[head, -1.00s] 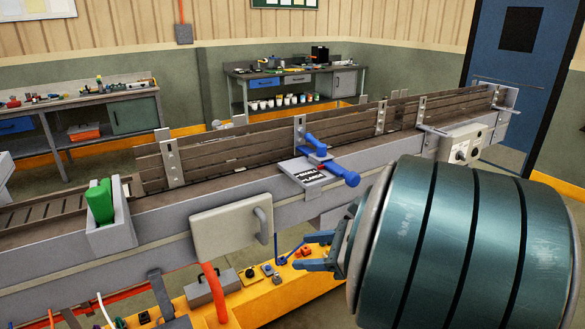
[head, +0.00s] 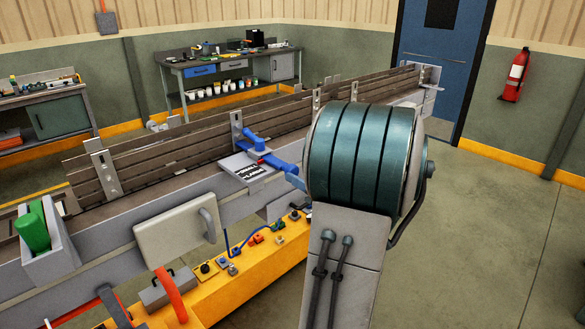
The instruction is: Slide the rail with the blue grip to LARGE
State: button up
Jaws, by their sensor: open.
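The blue grip (head: 279,164) sits on the front side of the conveyor, by a bracket of the long slatted guide rail (head: 195,150). It has a small blue lever with a red mark just behind it. A plate with a black label (head: 248,174) lies under it; its words are too small to read now. My gripper (head: 294,181) is mostly hidden behind my teal arm link; only a bit of a blue finger shows, right beside the grip's right end. It is open. I cannot tell whether it touches the grip or surrounds it.
The conveyor's grey side (head: 110,235) carries a green item in a holder (head: 33,232) and a light panel with a handle (head: 175,235). A yellow bench (head: 225,283) with small parts stands below. Open floor lies to the right, with a fire extinguisher (head: 515,75) on the wall.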

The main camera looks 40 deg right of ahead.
aim_at(292, 172)
jog(key=shift+w+a+p, duration=0.2)
jog(key=shift+w+p, duration=0.15)
jog(key=shift+w, duration=1.9)
jog(key=shift+c, duration=0.3)
